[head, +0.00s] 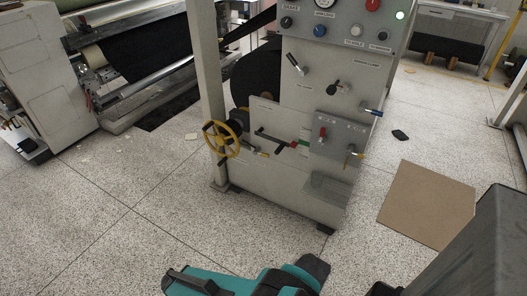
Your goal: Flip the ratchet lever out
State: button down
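A grey machine panel (300,185) stands upright in the middle of the head view and carries several levers. A black lever with a silver end (297,64) sits high on its left, and a black-knobbed lever (338,88) sits to its right. A blue-handled lever (371,110) juts from the right edge. A red-handled lever (322,133) and a yellow-tipped lever (350,155) are on a small raised plate. A dark bar with a red end (275,140) lies lower left. I cannot tell which is the ratchet lever. My teal and black arm shows at the bottom, but no gripper fingers show.
A yellow handwheel (222,140) sticks out at the panel's left, beside a grey post (207,85). A brown board (427,204) and a small black object (400,134) lie on the floor at right. Speckled floor in front of the panel is clear.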

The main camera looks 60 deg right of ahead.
aim_at(256, 152)
jog(key=z, duration=0.05)
jog(key=i, duration=0.95)
jog(key=u, duration=0.05)
